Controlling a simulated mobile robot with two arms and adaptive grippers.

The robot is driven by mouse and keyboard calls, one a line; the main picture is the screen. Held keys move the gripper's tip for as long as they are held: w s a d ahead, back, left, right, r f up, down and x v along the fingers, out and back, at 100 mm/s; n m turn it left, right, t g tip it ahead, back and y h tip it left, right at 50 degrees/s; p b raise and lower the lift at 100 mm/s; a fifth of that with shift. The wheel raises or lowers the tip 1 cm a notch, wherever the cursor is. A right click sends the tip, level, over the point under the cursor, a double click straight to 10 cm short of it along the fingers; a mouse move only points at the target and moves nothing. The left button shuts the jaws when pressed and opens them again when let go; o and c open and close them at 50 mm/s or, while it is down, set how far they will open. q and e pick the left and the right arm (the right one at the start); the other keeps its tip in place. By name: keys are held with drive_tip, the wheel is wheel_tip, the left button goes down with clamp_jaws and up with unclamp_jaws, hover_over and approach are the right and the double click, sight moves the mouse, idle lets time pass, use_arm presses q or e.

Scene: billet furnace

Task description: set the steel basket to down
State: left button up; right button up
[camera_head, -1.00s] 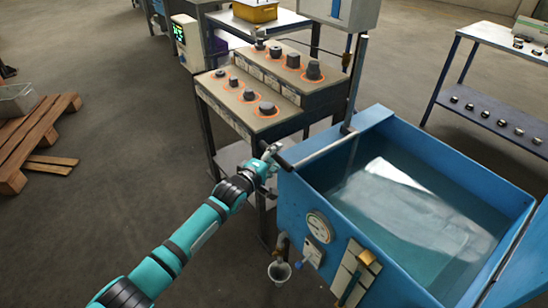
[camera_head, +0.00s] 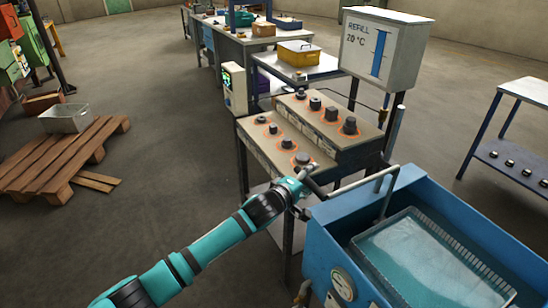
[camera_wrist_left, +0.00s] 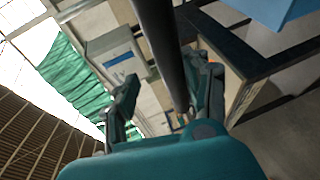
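The steel basket (camera_head: 458,245) shows as a slatted rim inside the blue tank (camera_head: 335,235), with blue-green water within it. Its depth and bottom are hard to judge. A bar lever with a dark grip (camera_head: 312,187) stands at the tank's far left corner, joined to a grey rod. My left gripper (camera_head: 302,183) is at this grip. In the left wrist view, the dark bar (camera_wrist_left: 160,45) passes between the two fingers of my left gripper (camera_wrist_left: 168,95). A gap shows between the bar and the left finger. My right gripper is out of view.
A stepped bench (camera_head: 335,150) with several dark parts stands behind my left gripper. A grey REFILL box (camera_head: 383,48) stands on a post behind the tank. A wooden pallet (camera_head: 60,160) with a grey bin (camera_head: 66,118) lies at left. The floor between is open.

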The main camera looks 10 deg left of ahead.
use_arm(q)
wheel_tip(320, 180, up, 10)
drive_tip(key=p, duration=0.5)
drive_tip(key=b+v, duration=0.3)
drive_tip(key=v, duration=1.3)
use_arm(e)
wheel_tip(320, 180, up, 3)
use_arm(q)
drive_tip(key=shift+f, duration=0.1)
